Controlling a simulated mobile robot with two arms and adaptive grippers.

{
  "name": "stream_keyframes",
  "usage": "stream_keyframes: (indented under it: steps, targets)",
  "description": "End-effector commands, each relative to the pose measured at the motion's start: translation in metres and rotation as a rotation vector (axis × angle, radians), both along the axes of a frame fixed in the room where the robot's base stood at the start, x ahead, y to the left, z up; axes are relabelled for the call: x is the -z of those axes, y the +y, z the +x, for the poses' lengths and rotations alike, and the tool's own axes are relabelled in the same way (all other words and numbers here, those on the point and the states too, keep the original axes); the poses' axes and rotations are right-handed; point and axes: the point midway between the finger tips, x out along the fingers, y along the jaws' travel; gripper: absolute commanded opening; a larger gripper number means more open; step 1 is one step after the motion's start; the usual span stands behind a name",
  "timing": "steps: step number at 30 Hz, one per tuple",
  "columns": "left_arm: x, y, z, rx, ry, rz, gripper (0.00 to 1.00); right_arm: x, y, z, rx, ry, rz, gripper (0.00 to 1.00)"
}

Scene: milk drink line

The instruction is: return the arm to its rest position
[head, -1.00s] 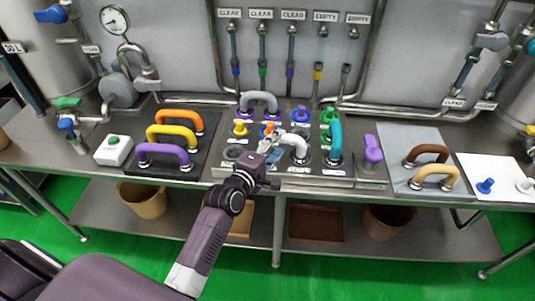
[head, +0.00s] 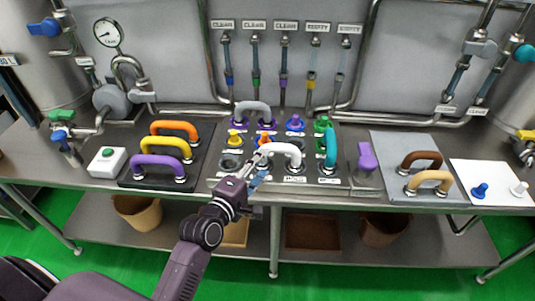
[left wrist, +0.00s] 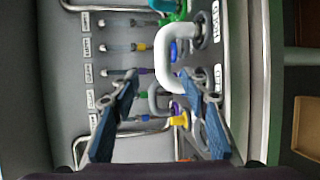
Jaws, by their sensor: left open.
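My left gripper (head: 262,172) reaches in from the lower left, at the front edge of the central panel. It is open, and its two blue-padded fingers stand apart in the left wrist view (left wrist: 159,82). Nothing is held between them. The white curved handle (head: 285,148) is just beyond the fingertips; it also shows in the left wrist view (left wrist: 163,45). Whether a fingertip touches it cannot be told. My right gripper is in neither view.
The panel also bears a grey handle (head: 252,106), a teal handle (head: 331,146) and several coloured knobs. Orange, yellow and purple handles (head: 157,160) stand at left; brown and tan handles (head: 430,177) at right. Bins sit on the lower shelf (head: 340,238).

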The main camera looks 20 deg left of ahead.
Motion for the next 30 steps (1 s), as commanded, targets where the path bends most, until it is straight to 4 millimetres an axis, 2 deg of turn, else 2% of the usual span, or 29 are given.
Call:
stream_keyframes:
  steps: [7, 11, 14, 15, 19, 24, 30]
  targets:
    - [0.004, -0.003, -0.004, 0.016, 0.016, 0.034, 0.42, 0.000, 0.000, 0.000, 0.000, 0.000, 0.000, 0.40]
    - [0.025, -0.019, -0.027, 0.109, 0.098, 0.218, 0.42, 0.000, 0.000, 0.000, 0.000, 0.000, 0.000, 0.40]
    - [0.052, -0.034, -0.063, 0.246, 0.202, 0.462, 0.42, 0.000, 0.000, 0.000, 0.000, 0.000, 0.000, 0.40]
    - [0.064, -0.038, -0.081, 0.311, 0.247, 0.570, 0.42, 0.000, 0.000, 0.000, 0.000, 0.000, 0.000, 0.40]
    - [0.094, -0.041, -0.141, 0.532, 0.379, 0.884, 0.42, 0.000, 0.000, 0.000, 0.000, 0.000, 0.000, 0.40]
    - [0.113, -0.033, -0.205, 0.776, 0.497, 1.154, 0.42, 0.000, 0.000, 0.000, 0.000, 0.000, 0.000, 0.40]
    - [0.120, -0.020, -0.265, 1.013, 0.592, 1.348, 0.42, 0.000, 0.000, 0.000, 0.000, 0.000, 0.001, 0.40]
